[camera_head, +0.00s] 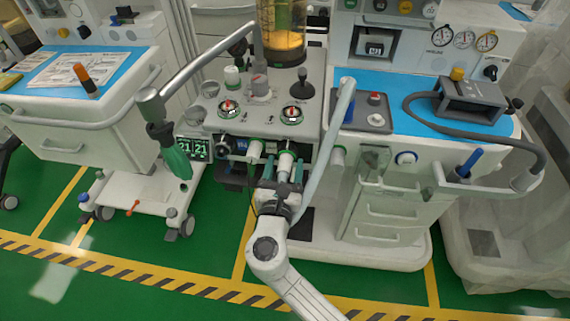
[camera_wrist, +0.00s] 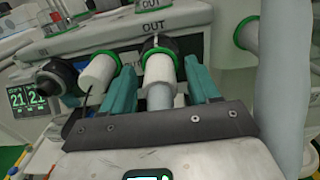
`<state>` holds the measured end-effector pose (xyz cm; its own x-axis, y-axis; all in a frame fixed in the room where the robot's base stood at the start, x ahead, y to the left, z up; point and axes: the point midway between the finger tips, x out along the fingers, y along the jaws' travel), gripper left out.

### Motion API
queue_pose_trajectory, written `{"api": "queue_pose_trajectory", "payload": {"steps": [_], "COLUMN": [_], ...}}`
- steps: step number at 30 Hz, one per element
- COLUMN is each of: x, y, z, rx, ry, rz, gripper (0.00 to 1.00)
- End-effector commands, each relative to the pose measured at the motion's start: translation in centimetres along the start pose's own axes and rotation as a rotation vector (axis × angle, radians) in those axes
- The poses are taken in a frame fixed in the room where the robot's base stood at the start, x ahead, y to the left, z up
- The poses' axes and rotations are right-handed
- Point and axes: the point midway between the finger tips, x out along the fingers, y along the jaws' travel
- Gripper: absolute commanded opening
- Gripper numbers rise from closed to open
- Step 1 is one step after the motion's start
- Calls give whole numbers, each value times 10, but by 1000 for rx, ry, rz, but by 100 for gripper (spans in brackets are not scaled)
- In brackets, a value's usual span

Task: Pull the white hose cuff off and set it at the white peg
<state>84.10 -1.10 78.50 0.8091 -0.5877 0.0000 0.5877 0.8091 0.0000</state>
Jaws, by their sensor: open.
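A white cuff (camera_wrist: 159,68) with a green ring behind it sits on the port marked OUT, with a grey part below it. It also shows in the head view (camera_head: 286,160). My gripper (camera_wrist: 160,74) is open, its teal fingers on the left and right of the cuff. Whether they touch it I cannot tell. My gripper also shows in the head view (camera_head: 284,173), in front of the machine. A similar white cylinder (camera_wrist: 98,72) with a green ring is to the left. A white stub (camera_wrist: 246,36) with a green ring is to the right; I cannot tell which is the peg.
A pale hose (camera_head: 334,135) hangs close to the right of my gripper. A grey hose with a green end (camera_head: 176,160) hangs at the left. The blue-topped cart (camera_head: 390,210) with drawers stands at the right. The green floor in front is open.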

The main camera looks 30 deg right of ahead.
Motion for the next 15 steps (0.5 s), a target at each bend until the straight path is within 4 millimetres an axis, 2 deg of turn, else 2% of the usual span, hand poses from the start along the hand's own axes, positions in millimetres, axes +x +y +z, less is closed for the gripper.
{"api": "queue_pose_trajectory", "payload": {"steps": [12, 15], "x": [0, 0], "y": [0, 0], "z": [0, 0], "rx": [0, 0], "ry": [0, 0], "rz": [0, 0], "gripper": [61, 51]}}
